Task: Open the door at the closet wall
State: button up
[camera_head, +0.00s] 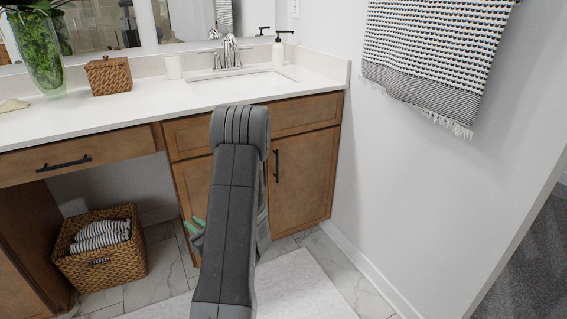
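No door in a closet wall can be made out in the camera_head view. The only doors I see are the brown cabinet doors (304,180) under the sink, which are shut, with a black vertical handle (276,166). My dark grey arm stands in front of them. My gripper (228,228) is mostly hidden behind my arm; only grey and green bits show on either side, low in front of the cabinet. Whether its fingers are apart, or hold anything, is hidden.
A white wall with a hanging patterned towel (433,55) stands on the right. Past its edge lies dark grey carpet (530,265). A wicker basket (125,262) sits under the counter at left. A pale mat (300,285) lies on the tiled floor.

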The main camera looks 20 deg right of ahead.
aim_at(301, 168)
jog(key=i+z, duration=0.25)
jog(key=z, duration=0.15)
jog(key=i+z, duration=0.35)
jog(key=i+j+z, duration=0.1)
jog(key=z, duration=0.3)
jog(key=i, duration=0.1)
